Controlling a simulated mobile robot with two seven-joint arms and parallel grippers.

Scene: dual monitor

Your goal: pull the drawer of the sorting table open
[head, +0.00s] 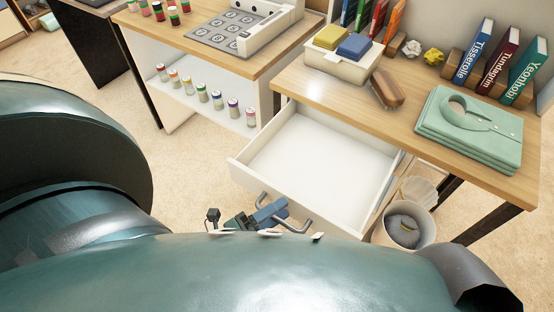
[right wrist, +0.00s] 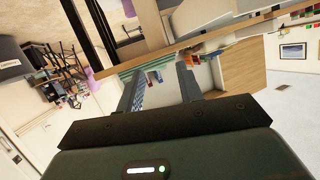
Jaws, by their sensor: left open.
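The sorting table's drawer (head: 318,160) is a white, empty tray, and it stands pulled well out from under the wooden tabletop (head: 330,85) in the head view. Its grey bar handle (head: 292,226) is on the front, low in the picture. My left gripper (head: 256,214) is open at the handle, partly hidden behind my own arm. I cannot tell whether its fingers touch the bar. My right gripper (right wrist: 161,78) shows in the right wrist view with its two fingers apart and nothing between them.
A bin (head: 405,226) stands on the floor right of the drawer. Folded green cloth (head: 470,130), a stapler-like brown item (head: 387,89), a white box (head: 343,58) and books (head: 500,70) sit on the tabletop. Small jars (head: 203,92) line a shelf at left.

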